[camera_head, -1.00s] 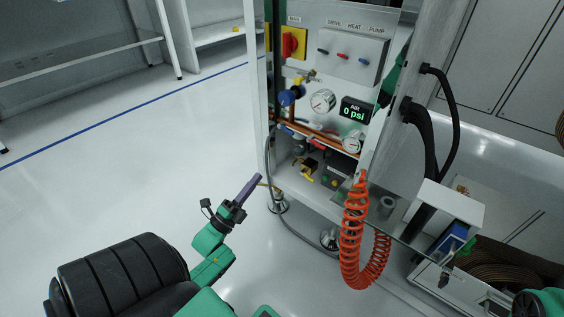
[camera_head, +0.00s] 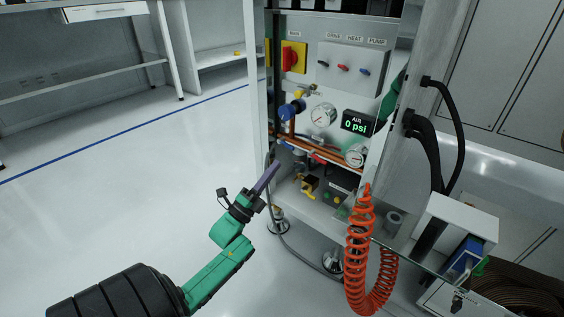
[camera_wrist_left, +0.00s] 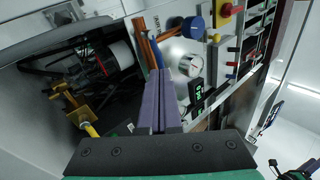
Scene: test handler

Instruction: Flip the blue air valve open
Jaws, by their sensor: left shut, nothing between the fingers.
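A round blue knob (camera_head: 291,110) sits at the left of the cabinet's panel, below a small yellow fitting. A small blue piece (camera_head: 285,145) lies lower, by the copper pipes; I cannot tell which of the two is the air valve's handle. The knob also shows at the top of the left wrist view (camera_wrist_left: 193,28). My left gripper (camera_head: 270,172) has its purple fingers together and empty, pointing up at the cabinet's lower left opening, below and apart from the blue knob. The closed fingers also show in the left wrist view (camera_wrist_left: 158,90).
The air display (camera_head: 357,122) reads 0 psi, between round gauges. A red switch on yellow (camera_head: 292,57) is above. Copper pipes (camera_head: 325,152) cross the panel. A coiled orange hose (camera_head: 360,245) hangs at right. Open floor lies left of the cabinet.

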